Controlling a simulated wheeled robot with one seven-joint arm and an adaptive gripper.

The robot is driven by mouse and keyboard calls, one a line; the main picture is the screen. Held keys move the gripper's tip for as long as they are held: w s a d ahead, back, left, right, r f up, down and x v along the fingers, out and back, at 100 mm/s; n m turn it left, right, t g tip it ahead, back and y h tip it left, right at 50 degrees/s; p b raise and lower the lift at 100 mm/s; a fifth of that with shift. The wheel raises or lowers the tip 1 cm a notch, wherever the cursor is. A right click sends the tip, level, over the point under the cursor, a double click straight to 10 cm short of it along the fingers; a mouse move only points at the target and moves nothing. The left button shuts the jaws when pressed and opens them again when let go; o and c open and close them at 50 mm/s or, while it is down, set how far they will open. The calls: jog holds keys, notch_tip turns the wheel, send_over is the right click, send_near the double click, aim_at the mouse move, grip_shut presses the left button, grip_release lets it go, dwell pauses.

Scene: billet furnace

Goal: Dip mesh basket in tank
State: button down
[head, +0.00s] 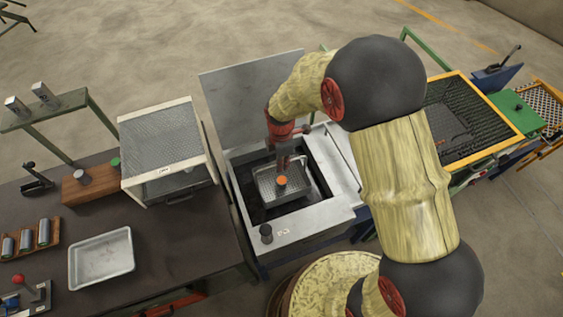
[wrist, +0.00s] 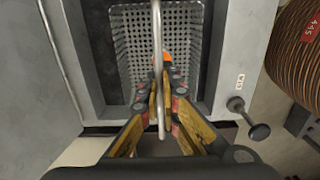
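The metal mesh basket (head: 265,186) is in the opening of the tank (head: 310,226), with its walls inside the tank's rim. I cannot tell how deep it sits. A piece with a glowing orange top (head: 282,181) is in the basket. My gripper (head: 284,160) points down over the basket. In the wrist view its fingers (wrist: 161,88) are closed around the basket's upright metal handle (wrist: 157,40). The basket's perforated walls (wrist: 122,50) show beyond the fingers, and the orange piece (wrist: 167,57) is partly hidden behind them.
The tank's raised lid (head: 250,88) stands behind the opening. A mesh-topped cage (head: 163,140) stands close at left on the dark bench, beside a shallow metal tray (head: 101,259). A black knob (head: 266,232) stands on the tank's front rim. A yellow-framed mesh table (head: 460,130) is at right.

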jog(key=shift+f+b, duration=4.45)
jog(key=shift+f, duration=3.15)
jog(key=shift+w, duration=0.1)
